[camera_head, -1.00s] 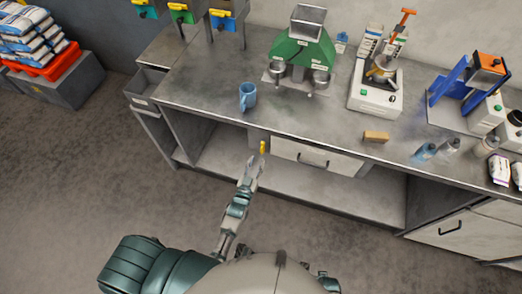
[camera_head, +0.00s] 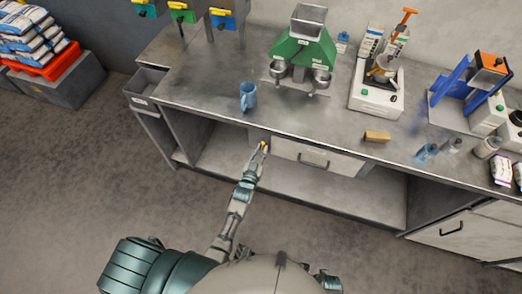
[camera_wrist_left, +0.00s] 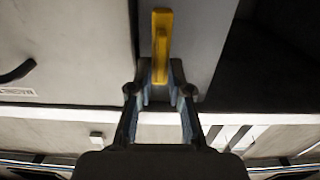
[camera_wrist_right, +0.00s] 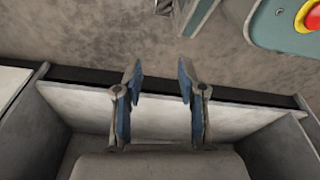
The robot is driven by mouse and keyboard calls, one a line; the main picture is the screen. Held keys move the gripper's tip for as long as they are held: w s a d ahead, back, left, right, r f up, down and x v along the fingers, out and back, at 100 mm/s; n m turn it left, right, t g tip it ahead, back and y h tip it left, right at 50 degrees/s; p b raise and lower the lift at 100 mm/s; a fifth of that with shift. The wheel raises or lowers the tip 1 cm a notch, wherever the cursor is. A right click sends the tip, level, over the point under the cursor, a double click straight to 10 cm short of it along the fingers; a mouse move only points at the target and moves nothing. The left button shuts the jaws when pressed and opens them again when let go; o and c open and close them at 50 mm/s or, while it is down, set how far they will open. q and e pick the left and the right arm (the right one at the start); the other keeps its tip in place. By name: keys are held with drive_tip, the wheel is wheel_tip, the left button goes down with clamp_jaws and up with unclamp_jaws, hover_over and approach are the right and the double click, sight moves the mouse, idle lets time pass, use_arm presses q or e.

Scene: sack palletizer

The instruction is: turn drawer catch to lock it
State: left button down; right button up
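The yellow drawer catch (camera_head: 263,146) is on the grey post just left of the closed drawer (camera_head: 318,158), under the worktop. In the left wrist view the catch (camera_wrist_left: 161,45) is a yellow bar running lengthwise along the view, its near end between my left fingers. My left gripper (camera_head: 260,150) is at the catch. In the left wrist view the left gripper (camera_wrist_left: 160,85) has its fingers apart on either side of the catch; I cannot tell whether they touch it. My right gripper (camera_wrist_right: 158,75) is open and empty in the right wrist view.
A blue mug (camera_head: 248,97) stands near the worktop (camera_head: 205,85) front edge, above the catch. A green twin-spout machine (camera_head: 303,50) stands behind it. A tan block (camera_head: 377,137) lies above the drawer. The shelf space below is open.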

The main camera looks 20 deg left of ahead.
use_arm(q)
drive_tip(key=shift+n, duration=0.4)
use_arm(e)
drive_tip(key=shift+s+f, duration=0.1)
drive_tip(key=shift+s, duration=0.1)
use_arm(q)
drive_tip(key=shift+a+f+n+b, duration=0.15)
drive_tip(key=shift+a+f+n, duration=0.2)
drive_tip(key=shift+n, duration=2.5)
drive_tip(key=shift+a+f+n+b, duration=0.2)
drive_tip(key=shift+a+f+n, duration=0.15)
drive_tip(key=shift+n, duration=2.55)
drive_tip(key=shift+a+f+n+b, duration=0.15)
drive_tip(key=shift+a+f+n, duration=0.2)
drive_tip(key=shift+n, duration=2.5)
use_arm(e)
drive_tip(key=shift+w+a+r, duration=0.1)
drive_tip(key=shift+w+r, duration=0.8)
drive_tip(key=shift+r, duration=0.2)
use_arm(q)
drive_tip(key=shift+d+f, duration=0.1)
use_arm(e)
drive_tip(key=shift+r, duration=0.1)
use_arm(q)
drive_tip(key=c, duration=1.4)
unclamp_jaws()
drive_tip(key=shift+o, duration=0.7)
